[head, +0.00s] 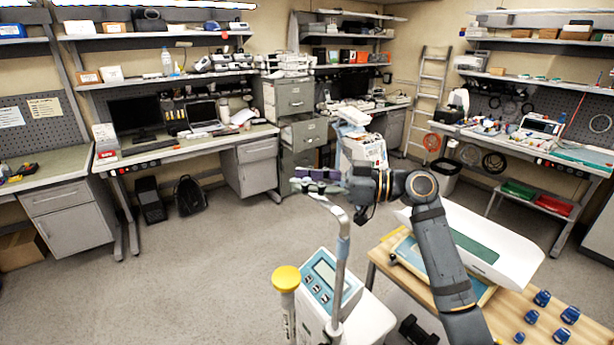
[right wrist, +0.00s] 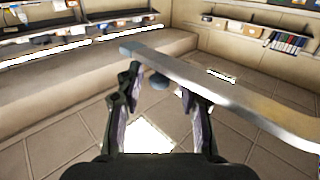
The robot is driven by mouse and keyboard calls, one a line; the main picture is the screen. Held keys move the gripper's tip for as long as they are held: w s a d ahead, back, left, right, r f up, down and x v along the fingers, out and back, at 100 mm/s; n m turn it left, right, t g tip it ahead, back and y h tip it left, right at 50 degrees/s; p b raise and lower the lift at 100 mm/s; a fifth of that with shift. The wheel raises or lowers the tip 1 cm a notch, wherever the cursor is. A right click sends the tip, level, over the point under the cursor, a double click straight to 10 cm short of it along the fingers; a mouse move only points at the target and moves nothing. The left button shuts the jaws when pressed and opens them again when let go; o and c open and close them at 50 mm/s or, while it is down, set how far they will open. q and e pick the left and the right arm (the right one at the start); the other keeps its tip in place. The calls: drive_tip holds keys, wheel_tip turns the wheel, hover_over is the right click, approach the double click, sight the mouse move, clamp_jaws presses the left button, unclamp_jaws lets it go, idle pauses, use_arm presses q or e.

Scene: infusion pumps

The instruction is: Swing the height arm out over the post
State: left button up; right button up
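A bent grey metal tube (head: 343,258), which looks like the height arm, rises from a white scale unit with a display (head: 325,275). Its upper end curves left below my right gripper (head: 318,181). A white post with a yellow cap (head: 287,280) stands to its left. In the right wrist view a long metal bar (right wrist: 225,88) crosses just ahead of the fingertips of my right gripper (right wrist: 160,82). The fingers are spread apart, with a small dark rounded part (right wrist: 159,81) seen between them. I cannot tell whether they touch the bar. My left gripper is not in view.
A wooden table (head: 520,315) at the lower right holds a white tray-like scale (head: 490,250) and several blue parts (head: 570,314). A white machine (head: 362,150) stands behind my gripper. Benches line the walls. Open floor (head: 200,260) lies to the left.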

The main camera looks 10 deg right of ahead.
clamp_jaws()
drive_tip(key=shift+a, duration=0.1)
drive_tip(key=shift+a+f+g+b, duration=0.1)
drive_tip(key=shift+a+g+b, duration=0.1)
drive_tip(key=shift+g+b, duration=0.15)
drive_tip(key=shift+n, duration=0.3)
